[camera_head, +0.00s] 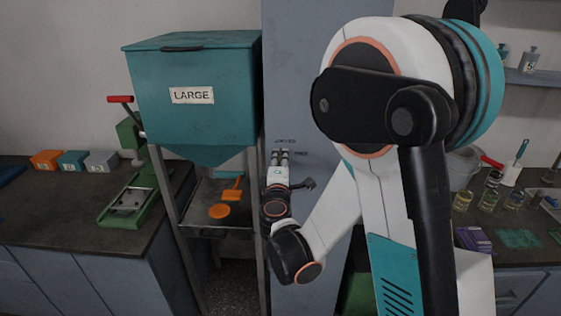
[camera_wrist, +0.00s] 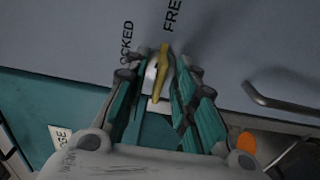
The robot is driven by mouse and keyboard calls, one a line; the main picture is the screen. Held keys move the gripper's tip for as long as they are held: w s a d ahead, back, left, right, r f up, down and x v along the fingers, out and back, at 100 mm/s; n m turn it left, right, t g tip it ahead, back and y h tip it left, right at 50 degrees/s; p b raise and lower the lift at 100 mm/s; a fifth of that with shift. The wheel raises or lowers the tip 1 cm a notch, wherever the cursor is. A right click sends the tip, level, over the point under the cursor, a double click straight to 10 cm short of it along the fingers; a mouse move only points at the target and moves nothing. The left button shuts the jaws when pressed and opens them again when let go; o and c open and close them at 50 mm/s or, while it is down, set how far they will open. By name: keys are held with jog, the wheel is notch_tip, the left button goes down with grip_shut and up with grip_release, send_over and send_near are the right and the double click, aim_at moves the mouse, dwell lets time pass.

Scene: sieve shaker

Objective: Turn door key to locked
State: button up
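The door key (camera_wrist: 159,78) is a yellow, brass-like piece in front of a whitish plate on the blue-grey cabinet door (camera_wrist: 225,50). In the wrist view its upper end lies near the partly cut-off FREE label (camera_wrist: 173,15). The partly hidden LOCKED label (camera_wrist: 127,42) is to its left. My gripper (camera_wrist: 163,68) has one teal-padded finger on each side of the key, with some gap showing; whether a finger touches it I cannot tell. In the head view my gripper (camera_head: 281,153) is at the door just below the labels, and the key is hidden there.
A metal door handle (camera_wrist: 285,103) stands out to the right of the key in the wrist view. A teal LARGE hopper (camera_head: 192,95) on a metal stand is left of the cabinet in the head view. A counter (camera_head: 75,215) with a green press is farther left.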

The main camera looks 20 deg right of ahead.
jog(key=shift+w+d, duration=0.15)
jog(key=shift+w, duration=0.25)
grip_shut()
